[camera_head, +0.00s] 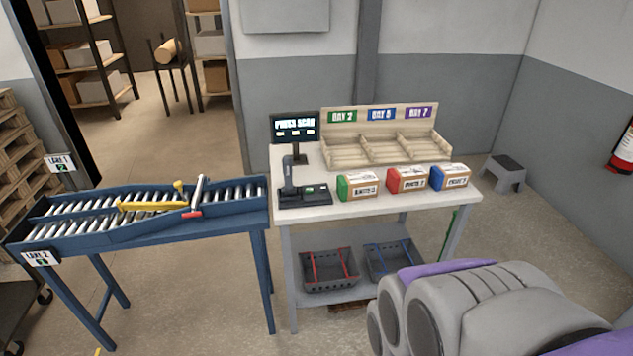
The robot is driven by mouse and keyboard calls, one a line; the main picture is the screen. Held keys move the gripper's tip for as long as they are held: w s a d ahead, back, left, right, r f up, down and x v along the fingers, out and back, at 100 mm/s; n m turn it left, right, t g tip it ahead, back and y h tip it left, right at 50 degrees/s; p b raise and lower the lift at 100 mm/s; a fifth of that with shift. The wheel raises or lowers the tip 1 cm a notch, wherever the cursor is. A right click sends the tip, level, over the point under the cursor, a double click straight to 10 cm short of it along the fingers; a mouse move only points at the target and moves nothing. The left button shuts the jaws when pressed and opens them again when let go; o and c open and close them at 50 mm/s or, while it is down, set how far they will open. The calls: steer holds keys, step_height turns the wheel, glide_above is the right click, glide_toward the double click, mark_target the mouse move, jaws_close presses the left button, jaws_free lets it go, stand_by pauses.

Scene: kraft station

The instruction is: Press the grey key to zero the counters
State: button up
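A dark counter unit (305,196) sits at the left end of the white table, with a small green mark on its top. I cannot make out a grey key on it; its keys are too small to tell. A dark grey upright scanner (288,174) stands on its left part. A black display (294,127) on a stand rises behind it, with white text and small readouts too small to read surely. Grey and purple parts of my own arm fill the bottom right. My gripper's fingers do not show, so its distance from the unit cannot be seen.
Three boxes with green (358,186), red (406,180) and blue (449,177) ends line the front of the table (330,209). A wooden bay rack (376,153) stands behind them. A blue roller conveyor (150,236) adjoins at left. A grey step stool (503,172) is at right.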

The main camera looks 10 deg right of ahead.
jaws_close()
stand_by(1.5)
